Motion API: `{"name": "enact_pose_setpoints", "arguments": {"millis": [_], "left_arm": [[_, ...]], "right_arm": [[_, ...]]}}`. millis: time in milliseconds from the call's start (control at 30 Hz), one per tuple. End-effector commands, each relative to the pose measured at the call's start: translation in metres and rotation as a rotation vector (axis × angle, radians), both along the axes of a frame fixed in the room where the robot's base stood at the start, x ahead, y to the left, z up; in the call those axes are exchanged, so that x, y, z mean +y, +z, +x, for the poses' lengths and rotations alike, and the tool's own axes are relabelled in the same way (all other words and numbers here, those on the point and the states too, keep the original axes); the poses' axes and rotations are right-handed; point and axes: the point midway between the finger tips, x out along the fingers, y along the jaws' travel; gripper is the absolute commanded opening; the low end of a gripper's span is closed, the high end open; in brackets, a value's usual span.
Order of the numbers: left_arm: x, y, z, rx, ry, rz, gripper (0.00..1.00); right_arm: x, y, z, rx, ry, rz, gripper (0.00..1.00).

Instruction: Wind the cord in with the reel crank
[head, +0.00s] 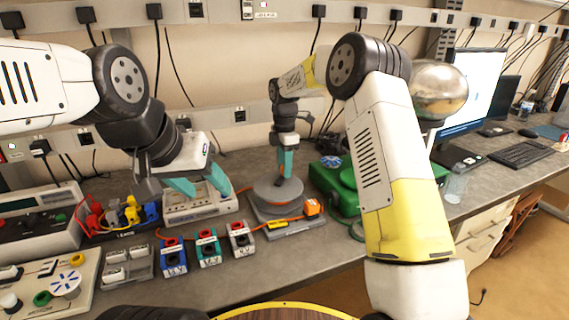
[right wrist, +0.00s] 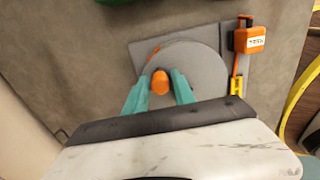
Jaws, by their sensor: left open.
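The cord reel (head: 278,192) is a grey disc on a grey base on the bench, and it also shows in the right wrist view (right wrist: 200,66). Its crank knob (right wrist: 160,82) is orange and stands near the disc's left side in that view. My right gripper (right wrist: 160,80) points down at the reel, its teal fingers close on both sides of the knob. It also shows in the head view (head: 284,172). An orange cord (head: 242,191) runs left from the reel. An orange labelled block (head: 312,207) sits at the base's right corner. My left gripper (head: 200,188) is open and empty over a grey device.
A grey panel device (head: 200,208) lies below my left gripper. Blue, teal and grey small boxes (head: 208,248) stand in front. A green case (head: 332,180) stands right of the reel. A monitor and keyboard (head: 522,153) are at the far right.

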Motion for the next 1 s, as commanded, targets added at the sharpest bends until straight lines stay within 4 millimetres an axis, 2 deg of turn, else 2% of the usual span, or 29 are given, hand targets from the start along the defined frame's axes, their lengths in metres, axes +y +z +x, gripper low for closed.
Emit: {"name": "enact_pose_setpoints", "arguments": {"millis": [33,133,567,767,1000], "left_arm": [[0.000,0.000,0.000,0.000,0.000,0.000,0.54],[0.000,0.000,0.000,0.000,0.000,0.000,0.54],[0.000,0.000,0.000,0.000,0.000,0.000,0.54],[0.000,0.000,0.000,0.000,0.000,0.000,0.54],[0.000,0.000,0.000,0.000,0.000,0.000,0.54]], "right_arm": [[0.000,0.000,0.000,0.000,0.000,0.000,0.19],[0.000,0.000,0.000,0.000,0.000,0.000,0.00],[-0.002,0.001,-0.001,-0.001,-0.054,0.000,0.00],[-0.008,0.001,-0.004,-0.001,-0.176,0.000,0.00],[-0.017,0.001,-0.011,-0.001,-0.394,0.000,0.00]]}}
